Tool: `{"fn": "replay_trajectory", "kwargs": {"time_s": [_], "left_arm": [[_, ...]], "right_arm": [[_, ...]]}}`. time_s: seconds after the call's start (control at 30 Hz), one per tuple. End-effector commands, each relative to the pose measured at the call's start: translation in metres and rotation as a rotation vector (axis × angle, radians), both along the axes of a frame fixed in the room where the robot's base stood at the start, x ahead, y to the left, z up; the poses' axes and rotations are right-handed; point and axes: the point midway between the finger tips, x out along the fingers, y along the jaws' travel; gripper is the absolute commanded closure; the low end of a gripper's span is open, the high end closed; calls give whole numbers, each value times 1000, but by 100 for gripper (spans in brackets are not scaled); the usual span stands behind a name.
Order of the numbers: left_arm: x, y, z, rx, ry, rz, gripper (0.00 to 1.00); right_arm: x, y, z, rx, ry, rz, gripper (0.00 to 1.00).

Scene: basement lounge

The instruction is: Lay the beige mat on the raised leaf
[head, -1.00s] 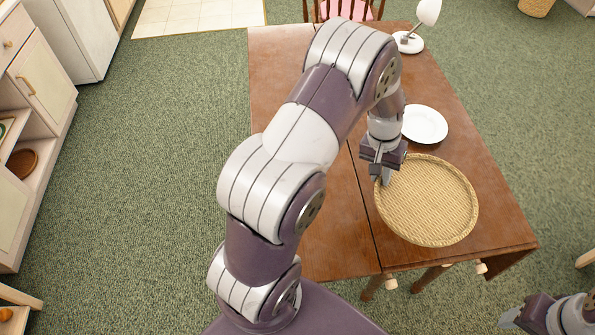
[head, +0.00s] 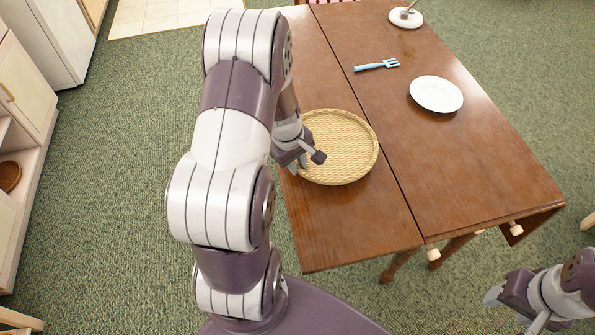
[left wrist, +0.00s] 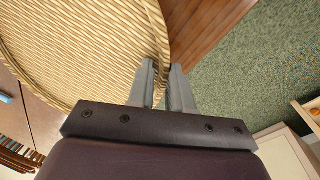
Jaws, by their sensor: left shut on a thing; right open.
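The round woven beige mat (head: 340,145) is over the raised leaf (head: 345,220), the table's left part. Its right edge comes close to the seam. My left gripper (head: 305,162) is shut on the mat's near-left rim. In the left wrist view, the fingers (left wrist: 162,85) pinch the rim of the mat (left wrist: 85,45), with a strip of brown wood beyond it. I cannot tell whether the mat touches the leaf or hangs just above it. My right gripper (head: 505,290) is open and empty at the lower right, off the table.
The leaf is bare in front of the mat. A cabinet (head: 30,100) stands at the far left.

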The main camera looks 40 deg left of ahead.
Motion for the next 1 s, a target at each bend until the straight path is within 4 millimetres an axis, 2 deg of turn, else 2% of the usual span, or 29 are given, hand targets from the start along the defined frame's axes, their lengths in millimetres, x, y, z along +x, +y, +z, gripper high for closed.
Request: {"fn": "replay_trajectory", "kwargs": {"time_s": [0.2, 0.57, 0.6, 0.63, 0.67, 0.87, 1.0], "left_arm": [[0, 0, -38, -2, 2, 0, 100], [1, 0, -42, 0, 0, -1, 100], [0, 0, -40, -1, 0, -1, 67], [0, 0, -40, -1, 0, -1, 58], [0, 0, -40, -1, 0, -1, 55], [0, 0, -40, 0, 1, -1, 55], [-1, 0, -24, 0, -1, -1, 55]], "right_arm": [[0, 0, -12, 0, 0, 0, 44], [0, 0, -14, 0, 0, 0, 44], [0, 0, -13, 0, 0, 0, 44], [0, 0, -13, 0, 0, 0, 44], [0, 0, -13, 0, 0, 0, 44], [0, 0, -12, 0, 0, 0, 44], [0, 0, -5, 0, 0, 0, 44]]}}
